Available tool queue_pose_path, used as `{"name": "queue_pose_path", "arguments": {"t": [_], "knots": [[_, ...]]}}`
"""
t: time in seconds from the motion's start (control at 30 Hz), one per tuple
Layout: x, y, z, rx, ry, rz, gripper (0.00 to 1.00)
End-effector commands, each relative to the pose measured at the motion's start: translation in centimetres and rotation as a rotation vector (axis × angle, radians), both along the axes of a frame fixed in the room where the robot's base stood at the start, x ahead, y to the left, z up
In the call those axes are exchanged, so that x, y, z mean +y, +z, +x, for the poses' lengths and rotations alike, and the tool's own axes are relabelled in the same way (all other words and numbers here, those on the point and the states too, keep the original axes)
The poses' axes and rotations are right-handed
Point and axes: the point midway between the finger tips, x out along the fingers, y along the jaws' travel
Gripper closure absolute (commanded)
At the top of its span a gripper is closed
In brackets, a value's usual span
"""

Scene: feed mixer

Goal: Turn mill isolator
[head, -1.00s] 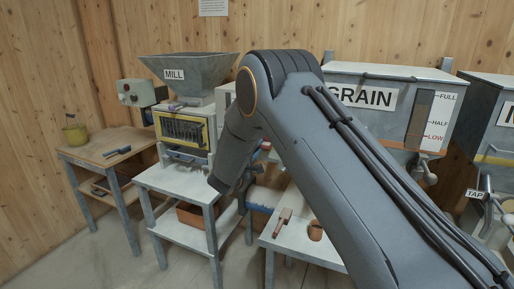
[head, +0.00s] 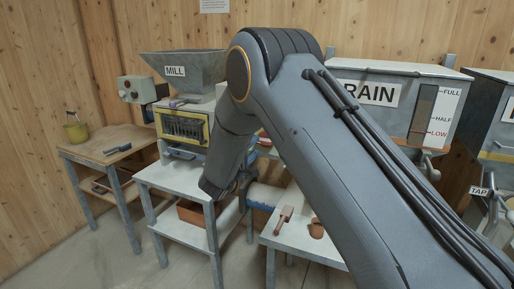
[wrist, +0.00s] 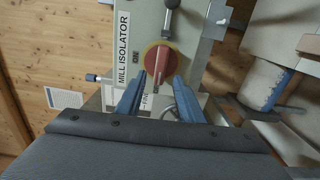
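In the wrist view the mill isolator is a red rotary handle (wrist: 158,64) on a round yellow plate, set on a pale grey panel (wrist: 145,18). A white label reading MILL ISOLATOR (wrist: 122,47) is beside it, with a small ON mark near the plate. The handle lies roughly lengthwise in the picture. My gripper (wrist: 160,82) is open, its two blue fingers on either side of the handle's near end, with gaps showing; I cannot tell the depth. In the head view my arm hides the isolator and the fingers.
A black-knobbed lever (wrist: 170,6) stands beyond the handle. In the head view, the mill (head: 183,72) stands at left of my arm above a white table (head: 165,180). The grain bin (head: 400,100) is at right. A wooden side table (head: 110,138) is at far left.

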Motion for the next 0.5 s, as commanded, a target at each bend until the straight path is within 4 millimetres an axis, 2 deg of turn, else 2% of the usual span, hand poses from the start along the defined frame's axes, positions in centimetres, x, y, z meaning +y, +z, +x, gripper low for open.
{"name": "queue_pose_path", "arguments": {"t": [0.2,0.5], "knots": [[1.1,-0.1,-2.7,0.000,0.002,0.000,0.66],[1.2,0.0,-3.3,-0.001,0.000,0.000,0.66]]}}
